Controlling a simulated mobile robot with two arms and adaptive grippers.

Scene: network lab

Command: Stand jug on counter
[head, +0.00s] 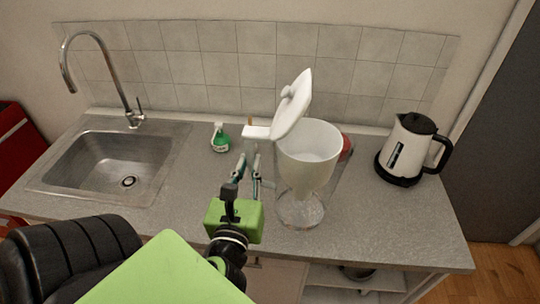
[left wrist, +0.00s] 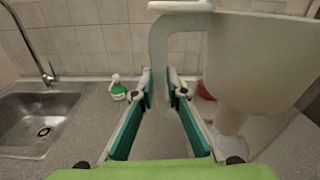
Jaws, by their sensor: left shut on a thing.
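The jug (head: 300,208) is a clear water-filter jug with a white funnel insert and its white lid (head: 293,103) tilted up. It is upright over the middle of the counter (head: 385,225); whether its base touches the counter I cannot tell. In the left wrist view, the jug (left wrist: 255,70) fills the right side, its pale handle (left wrist: 158,60) coming down between my fingers. My left gripper (head: 249,170) is left of the jug, shut on the handle; its fingers also show in the left wrist view (left wrist: 160,92). My right gripper is not in view.
A white and black kettle (head: 408,150) stands on the counter to the right. A green spray bottle (head: 220,138) stands at the back, left of the jug. A sink (head: 110,165) with a tap is on the left. A red thing (head: 346,147) is partly hidden behind the jug.

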